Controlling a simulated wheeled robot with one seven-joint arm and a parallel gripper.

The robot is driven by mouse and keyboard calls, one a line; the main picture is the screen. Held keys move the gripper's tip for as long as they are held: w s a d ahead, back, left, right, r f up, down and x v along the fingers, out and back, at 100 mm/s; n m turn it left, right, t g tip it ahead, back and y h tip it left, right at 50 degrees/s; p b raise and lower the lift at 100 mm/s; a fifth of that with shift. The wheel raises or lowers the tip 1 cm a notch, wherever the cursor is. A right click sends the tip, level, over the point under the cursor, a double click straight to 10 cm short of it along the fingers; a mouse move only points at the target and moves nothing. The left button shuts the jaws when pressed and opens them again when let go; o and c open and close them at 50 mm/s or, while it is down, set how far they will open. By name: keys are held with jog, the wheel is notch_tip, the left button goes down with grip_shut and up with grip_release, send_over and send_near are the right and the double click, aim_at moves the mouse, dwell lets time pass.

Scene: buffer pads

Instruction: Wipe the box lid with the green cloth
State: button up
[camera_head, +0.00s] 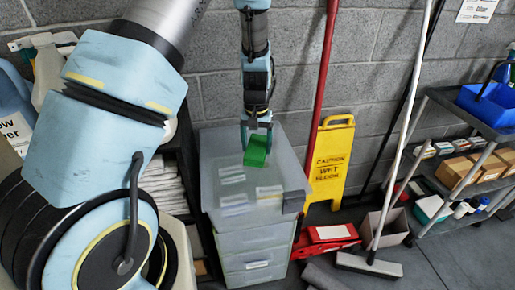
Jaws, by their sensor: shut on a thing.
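My gripper (257,134) hangs down over the far part of the box lid. It is shut on the green cloth (257,152), which sticks out below the fingers. The cloth is at or just above the lid; I cannot tell if it touches. The box lid (224,157) is a pale grey, flat top on a stack of translucent drawers. Several whitish streaks or patches (268,191) lie on it, at its middle and near side. A dark grey latch (293,202) sits at its near right corner.
A yellow wet-floor sign (331,160) stands right of the box, with a red pole (322,90) beside it. A shelf of folded white items (168,185) is close on the left.

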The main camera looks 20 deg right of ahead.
jog(key=shift+r+p, duration=0.55)
jog(key=shift+r, duration=0.6)
jog(key=shift+s, duration=0.1)
